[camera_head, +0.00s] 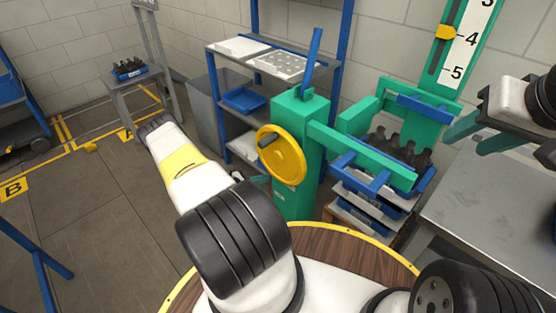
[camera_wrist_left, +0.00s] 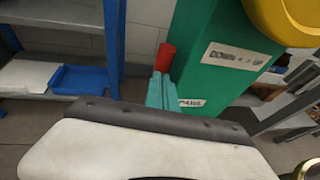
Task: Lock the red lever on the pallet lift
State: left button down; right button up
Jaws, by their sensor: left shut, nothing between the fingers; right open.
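The pallet lift's green post (camera_head: 296,190) stands ahead with a yellow handwheel (camera_head: 281,154) on its front. The red lever (camera_wrist_left: 165,56) shows in the left wrist view beside the post, its red end pointing up. I do not make it out in the head view. My left gripper (camera_wrist_left: 163,77) has its teal fingers shut and empty, with their tips just below the red end in the picture. I cannot tell whether they touch it. In the head view the left gripper (camera_head: 264,179) is mostly hidden at the post's left side. My right gripper (camera_head: 464,144) is open and empty at the right.
The lift's arms reach right over stacked blue trays (camera_head: 372,190) with dark bottles. A grey table (camera_head: 490,212) is at the right. Shelves (camera_head: 262,120) stand behind the post. The floor (camera_head: 85,215) at the left is mostly clear.

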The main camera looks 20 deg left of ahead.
pick_arm(q)
jog(key=w, duration=0.1)
jog(key=w+d+g, duration=0.1)
jog(key=w+r+g+y, duration=0.1)
jog(key=w, duration=0.1)
jog(key=shift+w+d, duration=0.1)
jog(key=shift+d, duration=0.25)
jog(key=shift+s+a+r, duration=0.2)
jog(key=shift+s, duration=0.1)
jog(key=v, duration=1.3)
jog(key=shift+r, duration=0.25)
